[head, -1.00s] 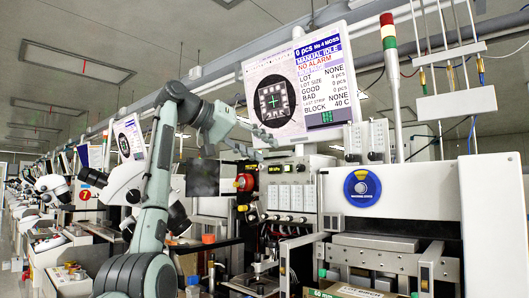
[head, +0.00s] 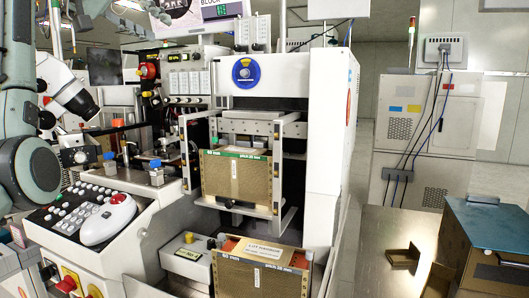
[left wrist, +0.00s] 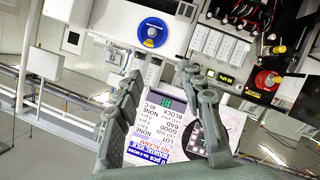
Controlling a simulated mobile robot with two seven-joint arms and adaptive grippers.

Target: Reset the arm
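My left gripper (left wrist: 158,75) shows in the left wrist view with its two grey fingers apart and nothing between them. Behind it is the machine's monitor (left wrist: 195,130), upside down in this view, and the blue and yellow disc (left wrist: 152,33) on the machine's white front. The gripper touches neither as far as I can see. In the head view my left arm (head: 25,150) stands at the left edge; its fingers are not visible there. My right gripper is in neither view.
The bonding machine's keypad console (head: 100,215) lies below my left arm. A magazine (head: 236,176) sits in the machine's frame, and another (head: 262,275) stands below it. A metal table (head: 375,250) at right bears a blue-topped box (head: 490,225) and a small brown bracket (head: 403,256).

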